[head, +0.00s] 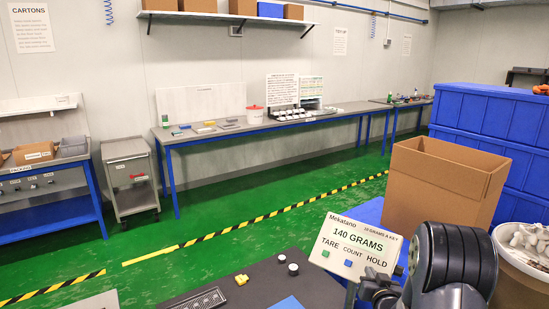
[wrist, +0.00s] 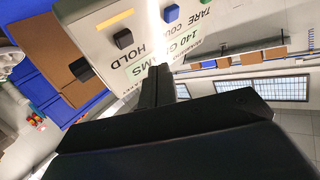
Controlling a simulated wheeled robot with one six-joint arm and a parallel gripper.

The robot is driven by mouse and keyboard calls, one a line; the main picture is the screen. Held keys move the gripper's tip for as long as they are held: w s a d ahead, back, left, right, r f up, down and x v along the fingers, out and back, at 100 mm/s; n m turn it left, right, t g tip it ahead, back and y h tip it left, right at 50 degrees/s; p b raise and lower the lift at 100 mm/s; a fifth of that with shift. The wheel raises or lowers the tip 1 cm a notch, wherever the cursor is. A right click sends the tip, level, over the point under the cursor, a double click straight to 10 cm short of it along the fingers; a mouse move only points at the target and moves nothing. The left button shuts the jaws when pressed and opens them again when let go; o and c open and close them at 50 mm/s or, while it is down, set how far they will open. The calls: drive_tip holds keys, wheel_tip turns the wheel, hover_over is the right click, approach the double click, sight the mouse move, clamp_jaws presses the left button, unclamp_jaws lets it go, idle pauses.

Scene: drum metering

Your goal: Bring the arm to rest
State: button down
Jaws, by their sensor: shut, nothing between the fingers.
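A pale metering panel (head: 355,243) stands tilted at the lower right of the head view. It reads "140 GRAMS" and "10 GRAMS A KEY", with keys marked TARE, COUNT and HOLD. The green key (head: 325,253) and the blue key (head: 349,264) show there. In the wrist view the panel (wrist: 118,14) appears upside down, with a dark key by HOLD (wrist: 123,38). My gripper (wrist: 160,70) is shut and empty, its dark fingers in front of the panel's edge in the picture. Whether they touch it cannot be told. My arm covers the panel's lower right surroundings in the head view.
An open carton (head: 440,190) stands behind the panel, beside stacked blue crates (head: 490,115). A white tub (head: 525,262) of pale pieces is at right. A dark work surface (head: 250,285) holds a yellow part (head: 241,280) and small knobs.

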drive_tip(key=b, duration=0.1)
drive_tip(key=f+b, duration=0.1)
drive_tip(key=shift+w+d+b, duration=0.15)
drive_tip(key=shift+w+b, duration=0.05)
drive_tip(key=shift+b, duration=0.2)
drive_tip(key=shift+b, duration=0.75)
drive_tip(key=r+p, duration=0.1)
drive_tip(key=p, duration=0.3)
drive_tip(key=shift+p, duration=0.4)
